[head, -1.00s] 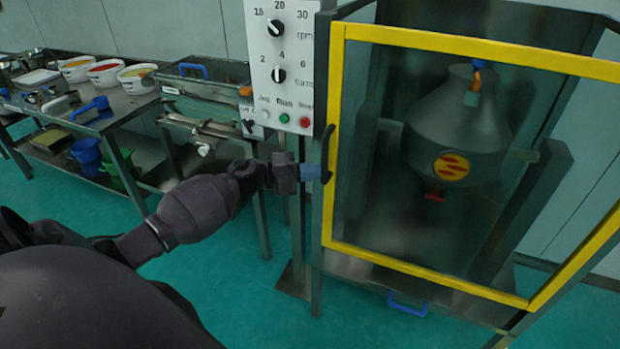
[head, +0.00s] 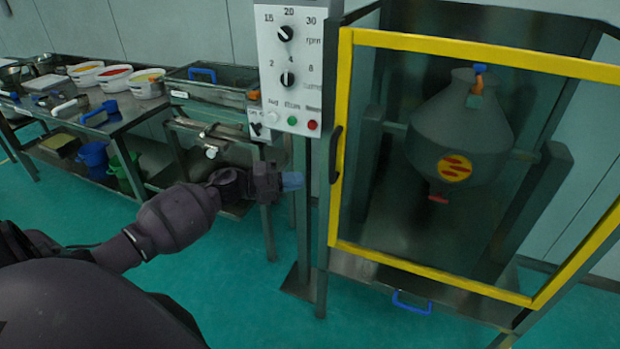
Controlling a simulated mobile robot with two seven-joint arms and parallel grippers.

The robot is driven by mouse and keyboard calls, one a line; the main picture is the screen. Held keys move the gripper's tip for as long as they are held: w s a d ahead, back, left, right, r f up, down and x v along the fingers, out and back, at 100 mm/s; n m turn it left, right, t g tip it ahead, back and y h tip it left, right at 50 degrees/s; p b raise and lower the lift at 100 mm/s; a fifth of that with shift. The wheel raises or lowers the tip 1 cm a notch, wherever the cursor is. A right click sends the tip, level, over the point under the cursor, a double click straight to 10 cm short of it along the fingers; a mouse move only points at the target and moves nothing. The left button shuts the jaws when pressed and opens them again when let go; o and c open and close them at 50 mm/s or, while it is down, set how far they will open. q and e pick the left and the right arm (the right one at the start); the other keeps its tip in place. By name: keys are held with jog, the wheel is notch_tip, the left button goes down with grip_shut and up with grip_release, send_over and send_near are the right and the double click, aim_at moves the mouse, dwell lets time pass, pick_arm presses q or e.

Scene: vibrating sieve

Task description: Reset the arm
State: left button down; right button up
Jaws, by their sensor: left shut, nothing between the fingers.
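My left gripper (head: 292,181) is at the middle of the head view, with bluish fingertips pointing right. It is shut and empty. It hangs in front of the control panel's stand, apart from the black door handle (head: 335,154) to its right. The yellow-framed door (head: 346,110) of the cabinet looks closed. Behind its clear pane sits a grey conical vessel (head: 458,125) with a round yellow and red label. My right gripper is not in view.
A white control panel (head: 290,75) with knobs and buttons stands just above and behind the gripper. At the left a steel table (head: 125,122) holds white tubs (head: 145,86) and tools. Blue and green buckets stand on its lower shelf. The green floor (head: 225,285) below is clear.

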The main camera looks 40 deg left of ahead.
pick_arm(q)
jog(key=v, duration=0.6)
jog(key=s+d+f+n+t+y, duration=0.1)
jog(key=d+f+n+t+y, duration=0.1)
jog(key=f+n+y, duration=0.5)
jog(key=s+d+f+n+t+y, duration=0.15)
jog(key=n+y, duration=0.35)
jog(key=n, duration=0.6)
jog(key=s+d+f+n+g, duration=0.2)
jog(key=s+d+f+n, duration=0.2)
jog(key=s, duration=0.5)
jog(key=s+d+f+n+g+y, duration=0.1)
jog(key=s+d+f+n+g, duration=0.2)
jog(key=s+d+f, duration=0.6)
jog(key=shift+d+n, duration=0.35)
jog(key=shift+n, duration=0.15)
